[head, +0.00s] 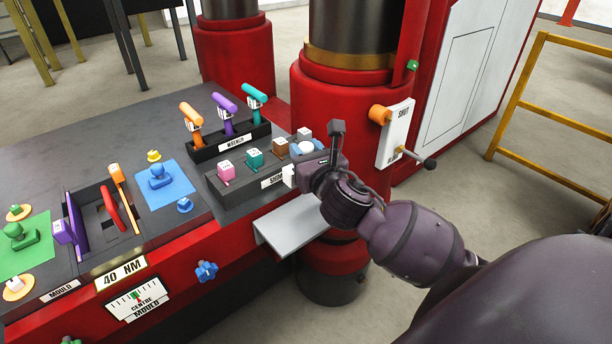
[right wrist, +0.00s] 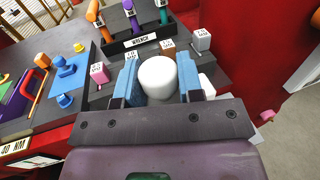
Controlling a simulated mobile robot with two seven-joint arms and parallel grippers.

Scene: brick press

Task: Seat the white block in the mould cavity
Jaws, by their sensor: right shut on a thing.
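A white rounded block (right wrist: 157,78) stands between the light-blue fingers of my right gripper (right wrist: 160,82) in the right wrist view. The fingers are shut on its sides. In the head view my right gripper (head: 308,160) is over the right end of the bench, and the white block (head: 306,147) shows small at its fingers. The mould (head: 105,222) is a dark recess at the left of the bench, between a purple plate and an orange bar, with a red curved handle in it. The recess is far left of the gripper. My left gripper is not in view.
A rack (head: 237,190) of small coloured cubes lies beside the gripper, with a wrench rack (head: 230,142) behind it. A blue mat (head: 165,186) with a blue piece lies between the racks and mould. A red column (head: 330,95) and a lever panel (head: 396,130) stand behind right.

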